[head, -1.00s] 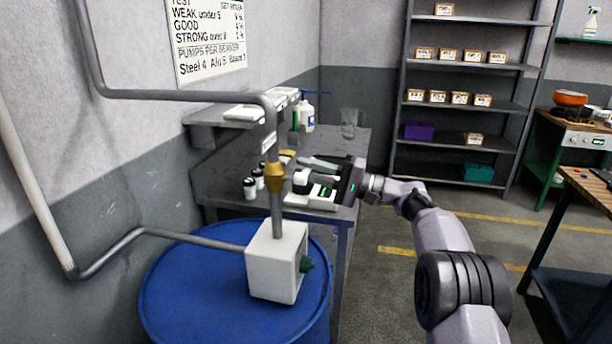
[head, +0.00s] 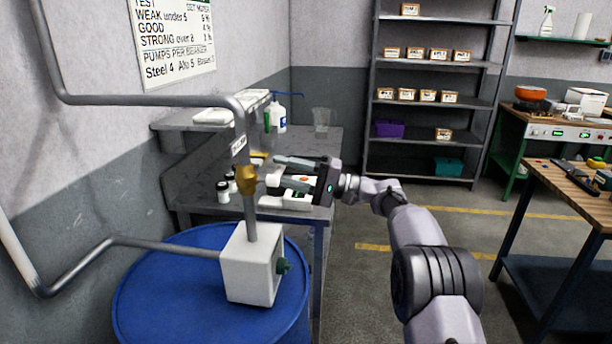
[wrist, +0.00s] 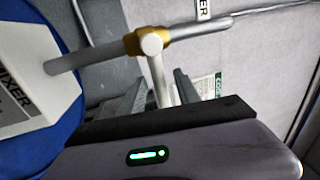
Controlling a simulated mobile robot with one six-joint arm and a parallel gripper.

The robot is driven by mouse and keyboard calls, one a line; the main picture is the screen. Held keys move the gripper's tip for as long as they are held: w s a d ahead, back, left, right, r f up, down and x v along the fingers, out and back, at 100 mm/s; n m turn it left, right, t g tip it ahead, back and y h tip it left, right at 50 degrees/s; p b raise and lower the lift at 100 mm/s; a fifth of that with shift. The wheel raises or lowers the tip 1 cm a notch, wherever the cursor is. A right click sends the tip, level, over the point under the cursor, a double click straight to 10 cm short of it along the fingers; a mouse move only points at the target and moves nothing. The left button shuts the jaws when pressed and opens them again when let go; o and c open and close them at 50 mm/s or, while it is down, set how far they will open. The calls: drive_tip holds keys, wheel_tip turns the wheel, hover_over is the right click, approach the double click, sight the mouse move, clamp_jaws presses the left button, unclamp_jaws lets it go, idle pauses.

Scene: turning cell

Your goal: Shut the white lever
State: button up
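The white lever (wrist: 160,82) sticks out from a brass valve (wrist: 133,43) on a grey pipe and reaches toward my gripper in the wrist view. The brass valve also shows in the head view (head: 248,180), above a white box on the blue drum. My gripper (wrist: 158,78) is open, with one finger on each side of the lever and a gap showing on both sides. In the head view my gripper (head: 280,172) is right of the valve, its fingers pointing left. Whether the lever touches anything is hidden by the gripper body.
The white box (head: 252,265) with a green knob stands on the blue drum (head: 165,290). Behind is a grey table (head: 190,185) with small bottles (head: 223,191) and a pump bottle (head: 279,118). Grey pipes run along the wall.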

drive_tip(key=p+v, duration=0.2)
drive_tip(key=v, duration=1.4)
drive_tip(key=shift+d+p, duration=0.15)
drive_tip(key=shift+p, duration=0.15)
drive_tip(key=s+a+r+m+h, duration=0.1)
drive_tip(key=s+a+r+h, duration=0.15)
drive_tip(key=s, duration=0.35)
drive_tip(key=s+a+r+h, duration=0.1)
drive_tip(key=s+h, duration=0.3)
drive_tip(key=s, duration=0.2)
drive_tip(key=s+a+r+m+h, duration=0.1)
drive_tip(key=s+a+h, duration=0.15)
drive_tip(key=s, duration=0.35)
drive_tip(key=s+d+f+t+h, duration=0.1)
drive_tip(key=s+d+f+h, duration=0.2)
drive_tip(key=s, duration=0.4)
drive_tip(key=s+d+f+m+t+h, duration=0.1)
drive_tip(key=s+d+f+t+h, duration=0.1)
drive_tip(key=s, duration=0.6)
drive_tip(key=s+d+f+t+h, duration=0.1)
drive_tip(key=s+d+f+h, duration=0.3)
drive_tip(key=s+d, duration=0.2)
drive_tip(key=shift+s+m, duration=0.4)
drive_tip(key=shift+s, duration=0.5)
